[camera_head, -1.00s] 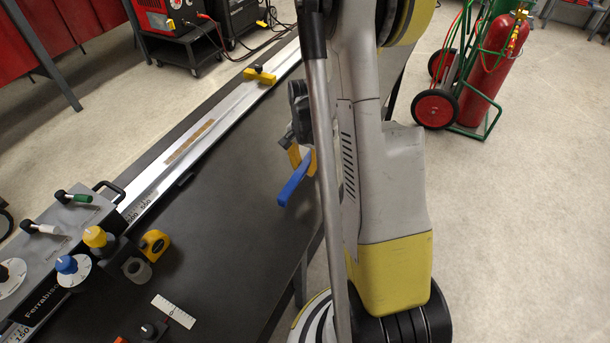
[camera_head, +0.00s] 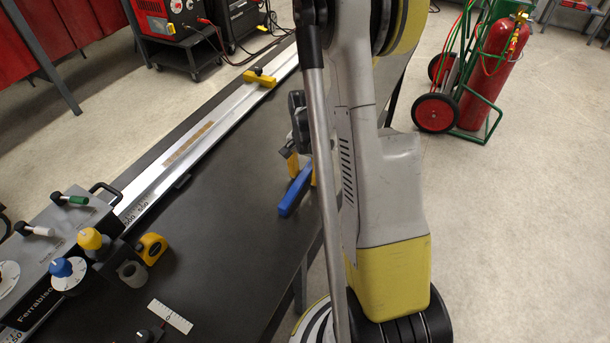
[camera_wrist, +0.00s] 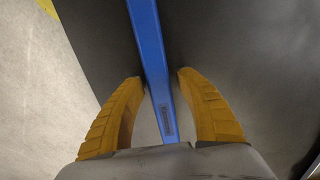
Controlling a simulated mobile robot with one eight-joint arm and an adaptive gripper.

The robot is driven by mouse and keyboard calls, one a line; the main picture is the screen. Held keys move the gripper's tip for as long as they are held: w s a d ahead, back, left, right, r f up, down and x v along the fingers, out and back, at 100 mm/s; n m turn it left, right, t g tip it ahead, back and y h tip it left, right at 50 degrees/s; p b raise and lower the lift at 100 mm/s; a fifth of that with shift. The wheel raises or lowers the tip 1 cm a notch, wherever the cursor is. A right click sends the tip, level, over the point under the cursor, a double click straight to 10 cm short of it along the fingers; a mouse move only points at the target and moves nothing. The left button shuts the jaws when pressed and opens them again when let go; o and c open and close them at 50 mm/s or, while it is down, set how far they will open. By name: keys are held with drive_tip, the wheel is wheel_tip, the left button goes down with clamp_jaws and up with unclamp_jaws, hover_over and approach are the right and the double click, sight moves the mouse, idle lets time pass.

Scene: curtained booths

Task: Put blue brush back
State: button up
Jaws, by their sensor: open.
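The blue brush (camera_head: 295,193) is at the right side of the dark table, partly behind my arm in the head view. Its long blue handle (camera_wrist: 152,55) runs between my two yellow fingers in the wrist view, with a gap showing on its left side and a narrow one on its right. My gripper (camera_wrist: 160,78) is open around the handle. In the head view my gripper (camera_head: 301,172) is partly hidden by my arm. The bristles are not visible, and I cannot tell whether the brush touches the table.
A long metal rail (camera_head: 190,150) runs along the dark table (camera_head: 225,215), with a control box (camera_head: 50,245) at its near end. A yellow tape measure (camera_head: 151,249) and a white scale (camera_head: 170,316) lie nearby. A red gas cylinder (camera_head: 487,85) stands on the right.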

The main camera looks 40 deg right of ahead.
sight(305, 172)
wheel_tip(305, 172, up, 12)
drive_tip(key=p, duration=0.5)
drive_tip(key=s+a+r+n+t+h, duration=0.1)
drive_tip(key=a+r+n+t, duration=0.2)
drive_tip(key=a+r+n, duration=0.6)
drive_tip(key=s+a+r+n+t, duration=0.2)
drive_tip(key=s+a+r, duration=0.2)
drive_tip(key=a, duration=0.3)
drive_tip(key=s+a+r+n+t, duration=0.2)
drive_tip(key=s+a+r, duration=0.1)
drive_tip(key=a, duration=0.4)
drive_tip(key=shift+s+a+r+n+y, duration=0.4)
drive_tip(key=shift+r, duration=0.25)
